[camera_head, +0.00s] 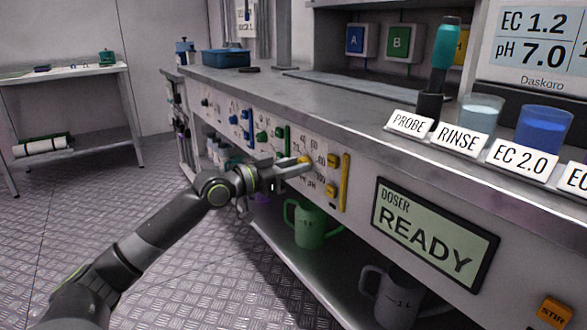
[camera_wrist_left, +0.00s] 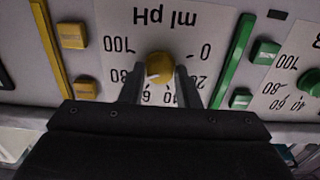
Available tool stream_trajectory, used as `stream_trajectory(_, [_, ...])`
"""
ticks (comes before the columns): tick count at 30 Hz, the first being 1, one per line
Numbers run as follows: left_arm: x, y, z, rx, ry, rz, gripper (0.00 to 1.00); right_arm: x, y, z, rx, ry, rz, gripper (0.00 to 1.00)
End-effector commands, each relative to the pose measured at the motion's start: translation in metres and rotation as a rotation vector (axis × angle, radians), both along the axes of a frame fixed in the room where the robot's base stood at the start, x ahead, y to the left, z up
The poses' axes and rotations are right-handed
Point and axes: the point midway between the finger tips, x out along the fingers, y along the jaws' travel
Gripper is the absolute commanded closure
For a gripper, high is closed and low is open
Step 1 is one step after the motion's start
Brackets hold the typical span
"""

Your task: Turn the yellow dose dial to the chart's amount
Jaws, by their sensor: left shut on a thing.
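The yellow dose dial (camera_head: 304,160) is on the front panel of the bench, on a white scale plate marked in ml pH. In the left wrist view the dial (camera_wrist_left: 158,68) sits between the two fingers of my left gripper (camera_wrist_left: 160,84), with the scale upside down. A white pointer mark shows on the dial's lower left side, near the 60 and 80 marks; the exact reading is unclear. My left gripper (camera_head: 290,167) is shut on the dial. No chart with a dose amount is readable. My right gripper is not in view.
Yellow buttons (camera_head: 332,160) sit beside the dial, and green buttons (camera_wrist_left: 265,52) belong to the neighbouring dial. The doser screen (camera_head: 435,232) reads READY. A green jug (camera_head: 308,225) stands on the shelf below. Labelled cups, including a blue one (camera_head: 543,130), stand on the bench top.

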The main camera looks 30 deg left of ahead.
Motion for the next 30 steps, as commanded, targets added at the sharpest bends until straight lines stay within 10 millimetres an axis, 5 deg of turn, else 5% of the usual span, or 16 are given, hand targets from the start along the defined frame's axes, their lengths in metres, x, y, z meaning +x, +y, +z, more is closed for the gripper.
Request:
stream_trajectory(11, [-0.0005, -0.0004, -0.0025, 0.003, 0.005, -0.001, 0.94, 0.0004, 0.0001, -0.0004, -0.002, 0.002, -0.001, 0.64])
stream_trajectory(12, [-0.0005, -0.0004, -0.0025, 0.003, 0.005, -0.002, 0.67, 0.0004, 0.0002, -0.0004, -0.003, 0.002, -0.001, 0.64])
stream_trajectory(16, [-0.0003, -0.0003, -0.0018, 0.003, 0.004, -0.001, 0.50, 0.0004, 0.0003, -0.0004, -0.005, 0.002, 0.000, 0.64])
stream_trajectory(30, [-0.0098, 0.0054, -0.0003, 0.006, 0.002, 0.003, 0.50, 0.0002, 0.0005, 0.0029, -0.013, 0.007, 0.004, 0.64])
